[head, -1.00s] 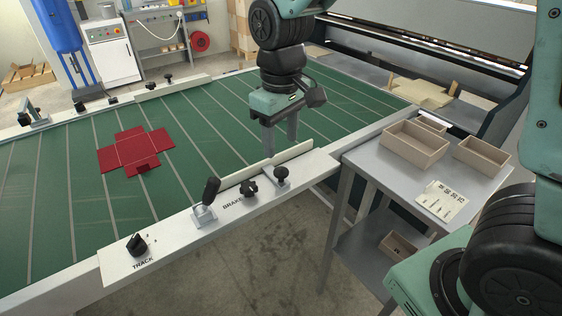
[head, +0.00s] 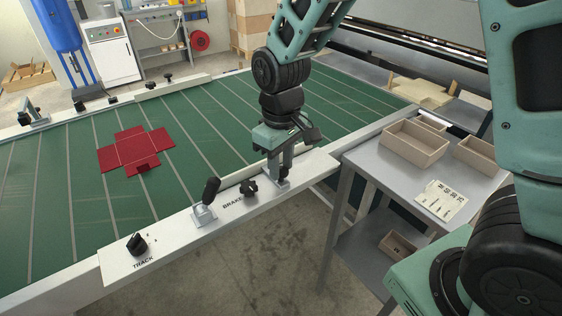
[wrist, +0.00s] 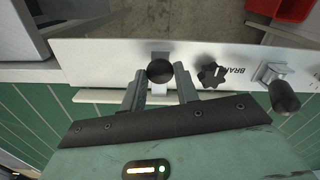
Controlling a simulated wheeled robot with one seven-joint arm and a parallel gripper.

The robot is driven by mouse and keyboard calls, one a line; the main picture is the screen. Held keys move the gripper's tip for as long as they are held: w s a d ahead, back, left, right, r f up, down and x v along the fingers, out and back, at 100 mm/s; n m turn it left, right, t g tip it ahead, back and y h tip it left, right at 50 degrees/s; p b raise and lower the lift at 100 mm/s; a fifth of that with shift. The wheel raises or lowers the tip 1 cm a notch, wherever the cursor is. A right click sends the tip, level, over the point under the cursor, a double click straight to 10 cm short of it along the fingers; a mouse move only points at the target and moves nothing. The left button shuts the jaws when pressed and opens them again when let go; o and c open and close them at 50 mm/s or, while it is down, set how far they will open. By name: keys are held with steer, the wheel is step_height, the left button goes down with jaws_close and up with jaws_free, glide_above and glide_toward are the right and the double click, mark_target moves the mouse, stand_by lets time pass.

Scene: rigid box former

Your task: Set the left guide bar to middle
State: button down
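The near guide bar (head: 236,176) is a pale strip along the green belt's near edge, partly hidden by my gripper; it also shows in the wrist view (wrist: 100,96). Its round black knob (wrist: 160,71) sits on a small metal bracket on the white rail. My gripper (head: 280,176) points down at this knob. In the wrist view my gripper (wrist: 160,74) is open, with a finger on either side of the knob and narrow gaps seeming to remain. A second guide bar (head: 182,86) lies along the belt's far side. The pictures do not label either bar left.
A black star knob (head: 249,187) marked BRAKE and an upright lever (head: 206,197) stand close left of my gripper. A TRACK knob (head: 137,244) is further left. A red box blank (head: 133,152) lies on the belt. A grey side table (head: 385,178) with trays stands right.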

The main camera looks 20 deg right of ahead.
steer(key=shift+w+a+p, duration=0.15)
steer(key=shift+w+p, duration=0.1)
steer(key=shift+w, duration=0.55)
steer(key=shift+w+a+p, duration=0.15)
steer(key=shift+w+p, duration=0.1)
steer(key=shift+w, duration=0.5)
steer(key=c, duration=1)
jaws_free()
steer(key=shift+c, duration=0.2)
step_height(320, 180, up, 17)
steer(key=shift+r+b, duration=0.2)
steer(key=shift+b, duration=0.2)
steer(key=s+a+f, duration=0.1)
steer(key=s+f, duration=0.2)
steer(key=s, duration=0.4)
steer(key=s+a+f+n, duration=0.1)
steer(key=s+f, duration=0.3)
steer(key=s, duration=0.4)
steer(key=s+a+f+n, duration=0.1)
steer(key=s+a+f, duration=0.2)
steer(key=s, duration=0.5)
steer(key=shift+s+a+f+y, duration=0.15)
steer(key=shift+a+f+y, duration=0.15)
steer(key=shift+f, duration=0.2)
